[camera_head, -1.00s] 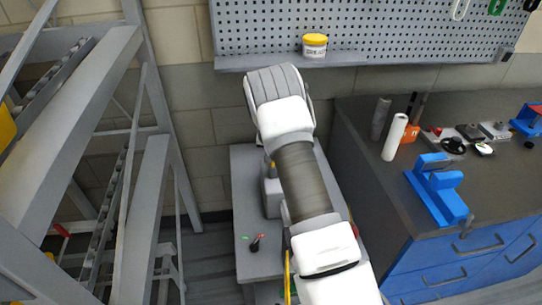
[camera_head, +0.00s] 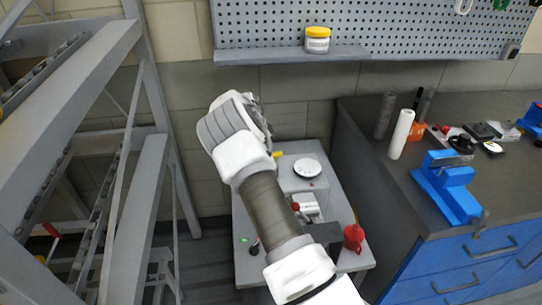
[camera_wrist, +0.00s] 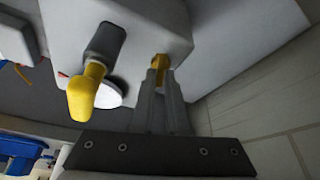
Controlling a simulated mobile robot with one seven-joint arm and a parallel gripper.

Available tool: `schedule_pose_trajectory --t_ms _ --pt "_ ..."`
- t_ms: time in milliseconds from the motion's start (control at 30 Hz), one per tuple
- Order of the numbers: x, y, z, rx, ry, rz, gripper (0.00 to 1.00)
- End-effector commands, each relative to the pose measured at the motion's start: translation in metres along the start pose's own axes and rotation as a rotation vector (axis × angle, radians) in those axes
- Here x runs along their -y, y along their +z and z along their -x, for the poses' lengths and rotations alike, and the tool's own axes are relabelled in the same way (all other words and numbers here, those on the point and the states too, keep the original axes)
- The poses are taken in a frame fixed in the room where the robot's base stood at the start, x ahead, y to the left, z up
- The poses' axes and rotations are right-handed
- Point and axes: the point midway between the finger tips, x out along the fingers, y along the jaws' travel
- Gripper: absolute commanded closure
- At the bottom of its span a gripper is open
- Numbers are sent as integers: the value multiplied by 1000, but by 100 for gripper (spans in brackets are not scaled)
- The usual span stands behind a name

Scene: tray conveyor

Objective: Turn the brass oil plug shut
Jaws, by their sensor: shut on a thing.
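In the wrist view the brass oil plug (camera_wrist: 159,61) sticks out of the light grey housing (camera_wrist: 150,22). My gripper (camera_wrist: 160,76) is shut on it, one finger on each side, and the fingertips cover part of it. How far the plug is turned cannot be told. In the head view my arm hides the gripper and the plug. The housing (camera_head: 291,183) stands on a grey bench there, with a white round dial (camera_head: 307,168) on top.
A yellow handle (camera_wrist: 86,92) on a dark base sits close left of my fingers in the wrist view. A blue-drawer workbench (camera_head: 470,250) is at right, a grey metal frame (camera_head: 150,190) at left.

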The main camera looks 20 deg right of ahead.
Motion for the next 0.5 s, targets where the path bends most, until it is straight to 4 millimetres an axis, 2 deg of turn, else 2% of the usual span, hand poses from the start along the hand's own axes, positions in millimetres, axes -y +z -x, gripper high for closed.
schedule_pose_trajectory --t_ms 200,500 --pt "2 0 -1 0 69 -167 100" --pt "2 0 -1 2 136 -328 100"
